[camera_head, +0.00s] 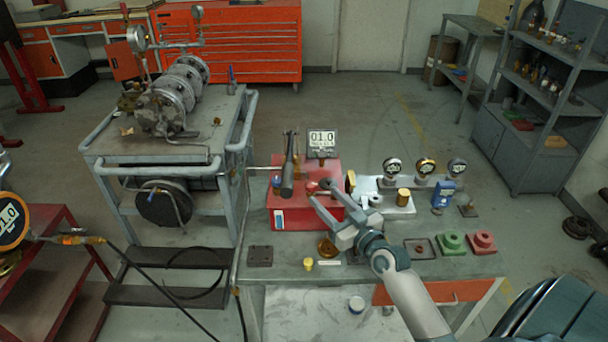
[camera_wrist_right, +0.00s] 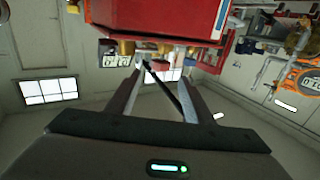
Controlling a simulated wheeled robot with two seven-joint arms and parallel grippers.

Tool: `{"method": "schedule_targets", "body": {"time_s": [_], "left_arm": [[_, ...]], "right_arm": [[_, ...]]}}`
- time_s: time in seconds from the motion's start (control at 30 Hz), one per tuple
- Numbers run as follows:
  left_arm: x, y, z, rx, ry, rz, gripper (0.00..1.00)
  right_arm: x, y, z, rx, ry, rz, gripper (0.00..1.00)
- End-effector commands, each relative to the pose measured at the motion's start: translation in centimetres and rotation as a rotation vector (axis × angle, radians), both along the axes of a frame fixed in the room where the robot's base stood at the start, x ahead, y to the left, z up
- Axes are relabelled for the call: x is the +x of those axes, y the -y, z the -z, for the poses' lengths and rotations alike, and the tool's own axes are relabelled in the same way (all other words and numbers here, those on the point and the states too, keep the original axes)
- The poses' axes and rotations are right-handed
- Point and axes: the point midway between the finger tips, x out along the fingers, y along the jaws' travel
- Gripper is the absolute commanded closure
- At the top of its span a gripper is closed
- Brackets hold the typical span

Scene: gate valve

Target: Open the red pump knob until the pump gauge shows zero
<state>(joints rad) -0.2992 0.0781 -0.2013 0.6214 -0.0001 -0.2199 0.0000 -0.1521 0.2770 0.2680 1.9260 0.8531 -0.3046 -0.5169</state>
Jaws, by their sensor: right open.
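The red pump (camera_head: 290,215) sits on the workbench in the head view, with its black lever handle (camera_head: 287,180) upright beside the gauge. The square pump gauge (camera_head: 322,141) on top reads 01.0. The red knob (camera_head: 312,187) is small, on the pump's right side. My right gripper (camera_head: 319,191) is open, its fingertips close around or beside the knob; I cannot tell whether they touch it. In the right wrist view my right gripper (camera_wrist_right: 163,73) shows spread fingers, with the black lever (camera_wrist_right: 165,86) behind the gap and the red pump (camera_wrist_right: 160,14) above. My left gripper is out of view.
Round gauges (camera_head: 426,167) stand on a pale block right of the pump. Green (camera_head: 451,243) and red (camera_head: 482,242) fittings lie at the bench's right. A grey cart (camera_head: 150,150) with a flanged assembly stands left. A round gauge (camera_head: 12,220) reading 1.0 is at far left.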

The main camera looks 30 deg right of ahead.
Motion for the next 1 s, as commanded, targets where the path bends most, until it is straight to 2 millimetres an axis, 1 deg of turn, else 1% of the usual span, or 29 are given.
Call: {"method": "schedule_targets", "body": {"time_s": [0.03, 0.4, 0.6, 0.8, 1.0], "left_arm": [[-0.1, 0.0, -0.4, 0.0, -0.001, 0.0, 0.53], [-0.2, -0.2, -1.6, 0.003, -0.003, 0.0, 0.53], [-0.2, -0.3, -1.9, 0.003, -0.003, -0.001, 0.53], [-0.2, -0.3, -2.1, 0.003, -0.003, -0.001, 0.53], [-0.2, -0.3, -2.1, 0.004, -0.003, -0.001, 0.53]], "right_arm": [[1.0, 0.0, -0.3, 0.003, 0.001, 0.0, 0.53], [7.5, 0.0, -0.2, 0.003, 0.001, 0.0, 0.53], [10.4, 0.0, -0.1, 0.002, 0.0, 0.0, 0.53], [11.9, -0.1, -0.1, 0.002, 0.001, -0.001, 0.53], [12.2, -0.1, 0.0, 0.0, 0.0, 0.0, 0.53]]}}
